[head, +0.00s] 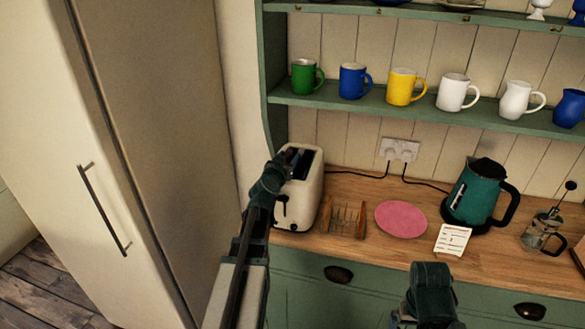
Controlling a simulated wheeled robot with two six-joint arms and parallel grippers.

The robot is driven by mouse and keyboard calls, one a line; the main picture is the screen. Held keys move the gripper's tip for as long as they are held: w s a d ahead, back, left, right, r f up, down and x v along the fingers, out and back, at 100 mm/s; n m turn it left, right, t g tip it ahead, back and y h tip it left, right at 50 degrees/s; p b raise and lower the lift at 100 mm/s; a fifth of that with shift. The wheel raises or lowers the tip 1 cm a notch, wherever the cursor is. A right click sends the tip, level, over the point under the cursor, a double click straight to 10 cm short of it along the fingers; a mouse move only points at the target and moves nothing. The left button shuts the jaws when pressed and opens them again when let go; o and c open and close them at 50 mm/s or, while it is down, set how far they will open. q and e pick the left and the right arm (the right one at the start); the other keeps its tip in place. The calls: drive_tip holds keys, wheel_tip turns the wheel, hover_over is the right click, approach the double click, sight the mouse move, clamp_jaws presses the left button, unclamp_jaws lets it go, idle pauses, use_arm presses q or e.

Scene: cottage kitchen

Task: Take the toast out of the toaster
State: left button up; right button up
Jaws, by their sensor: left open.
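The cream toaster (304,205) stands on the wooden counter at the left, beside the tall cream cabinet. Its dark top opening shows, partly covered by my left gripper. My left gripper (294,162) is open, with its fingers over or at the toaster's top opening. I cannot tell whether the fingertips are inside it. No toast can be made out; the slots are dark and partly hidden. My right gripper (432,292) is low in front of the counter, away from the toaster, and its fingers cannot be made out.
A wooden toast rack (347,219) stands just right of the toaster, then a pink plate (401,219), a white card (452,239), a teal kettle (471,195) and a glass coffee press (541,234). A green shelf (420,109) with several mugs hangs above.

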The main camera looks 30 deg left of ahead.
use_arm(q)
drive_tip(key=shift+s+a, duration=0.15)
drive_tip(key=shift+s, duration=0.05)
drive_tip(key=shift+c, duration=0.6)
clamp_jaws()
drive_tip(key=shift+r, duration=0.15)
wheel_tip(320, 180, up, 10)
drive_tip(key=p, duration=1)
